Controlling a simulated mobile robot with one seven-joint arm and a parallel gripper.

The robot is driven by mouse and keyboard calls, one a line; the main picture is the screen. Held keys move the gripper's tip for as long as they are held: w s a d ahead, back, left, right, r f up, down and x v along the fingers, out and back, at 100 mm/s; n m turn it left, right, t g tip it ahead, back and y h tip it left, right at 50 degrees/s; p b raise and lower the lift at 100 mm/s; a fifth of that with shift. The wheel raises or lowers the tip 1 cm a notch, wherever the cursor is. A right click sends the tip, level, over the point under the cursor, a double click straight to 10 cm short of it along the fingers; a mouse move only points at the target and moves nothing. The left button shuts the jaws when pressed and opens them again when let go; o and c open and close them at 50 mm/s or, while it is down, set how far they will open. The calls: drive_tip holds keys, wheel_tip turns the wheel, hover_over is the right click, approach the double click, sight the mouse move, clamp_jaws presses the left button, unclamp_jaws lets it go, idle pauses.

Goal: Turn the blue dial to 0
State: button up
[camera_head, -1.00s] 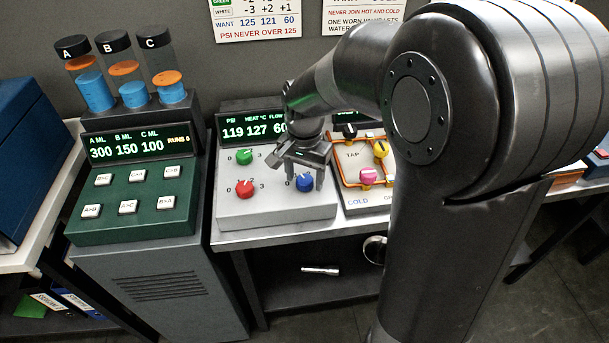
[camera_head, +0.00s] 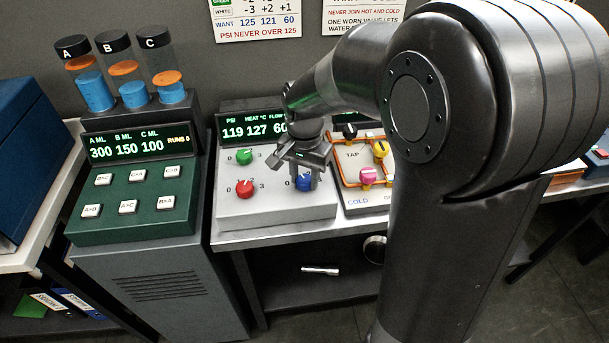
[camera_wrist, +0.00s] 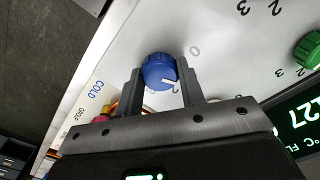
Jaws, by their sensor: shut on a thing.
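The blue dial (camera_head: 304,182) sits at the lower right of the light grey panel (camera_head: 262,209). It also shows in the wrist view (camera_wrist: 158,69), with a white pointer mark on its face. In the wrist view the mark points to the lower right, and a printed 0 lies up and right of the dial. My gripper (camera_wrist: 160,77) is shut on the blue dial, with one finger on each side of it. In the head view my gripper (camera_head: 304,178) hides part of the dial.
A green dial (camera_head: 244,157) and a red dial (camera_head: 245,189) sit left on the panel. Its display (camera_head: 252,129) reads 119 and 127; the third value is partly hidden. The tap board (camera_head: 350,170) with pink and yellow knobs stands close on the right.

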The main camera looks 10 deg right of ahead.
sight(305, 179)
drive_tip(key=shift+n, duration=0.3)
drive_tip(key=n, duration=0.8)
drive_tip(key=shift+n, duration=0.3)
idle(0.3)
drive_tip(key=o, duration=1)
wheel_tip(305, 179, up, 11)
drive_tip(key=shift+f, duration=0.1)
